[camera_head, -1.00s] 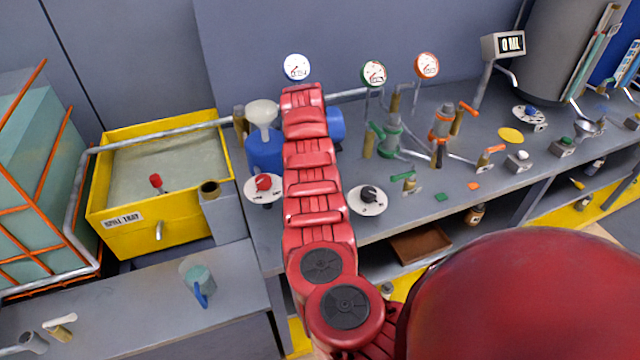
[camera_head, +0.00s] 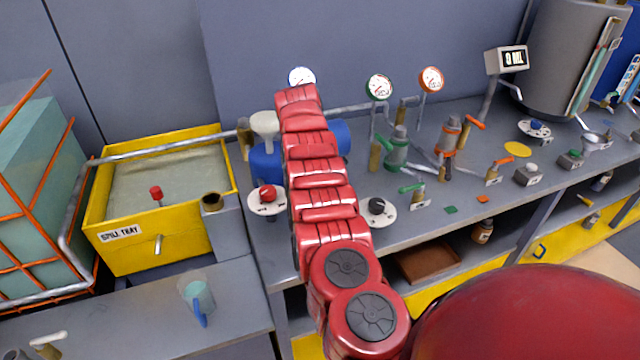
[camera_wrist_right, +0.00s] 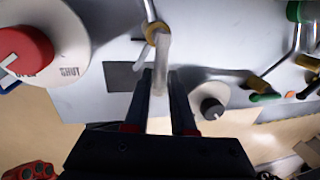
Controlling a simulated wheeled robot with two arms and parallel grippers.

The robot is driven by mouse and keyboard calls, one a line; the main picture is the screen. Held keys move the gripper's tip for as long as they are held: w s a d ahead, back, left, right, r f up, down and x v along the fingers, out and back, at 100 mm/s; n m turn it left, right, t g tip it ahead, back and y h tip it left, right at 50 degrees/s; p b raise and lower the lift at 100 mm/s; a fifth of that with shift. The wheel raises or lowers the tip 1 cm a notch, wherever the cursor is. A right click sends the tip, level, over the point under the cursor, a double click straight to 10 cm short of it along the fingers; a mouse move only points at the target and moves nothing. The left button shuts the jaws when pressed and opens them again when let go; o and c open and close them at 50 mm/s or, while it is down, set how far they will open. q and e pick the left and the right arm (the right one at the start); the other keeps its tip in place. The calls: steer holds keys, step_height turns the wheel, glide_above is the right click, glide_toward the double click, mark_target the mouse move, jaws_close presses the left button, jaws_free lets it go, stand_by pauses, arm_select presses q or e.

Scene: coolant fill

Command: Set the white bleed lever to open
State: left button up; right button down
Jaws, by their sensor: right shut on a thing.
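The white bleed lever (camera_wrist_right: 162,58) shows in the right wrist view, running down from a brass valve fitting (camera_wrist_right: 155,30) on a thin pipe. My right gripper (camera_wrist_right: 161,88) has its two dark fingers on either side of the lever's lower part and is shut on it. In the head view my red right arm reaches over the bench and hides the lever and the gripper. My left gripper is not in view.
A red knob on a white dial (camera_head: 267,195) stands left of my arm, a black knob (camera_head: 377,206) right of it. A blue tank (camera_head: 266,165) sits behind. Green (camera_head: 396,153) and orange (camera_head: 449,135) valves stand further right. The yellow spill tray (camera_head: 150,238) is at left.

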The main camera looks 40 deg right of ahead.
steer(key=c, duration=0.8)
jaws_free()
steer(key=shift+o, duration=0.2)
steer(key=shift+r, duration=0.1)
steer(key=shift+a+r, duration=0.1)
steer(key=shift+r, duration=0.2)
steer(key=a+r+p, duration=0.3)
steer(key=r+p, duration=0.7)
steer(key=r, duration=0.6)
steer(key=shift+w+r, duration=0.15)
steer(key=shift+w, duration=0.25)
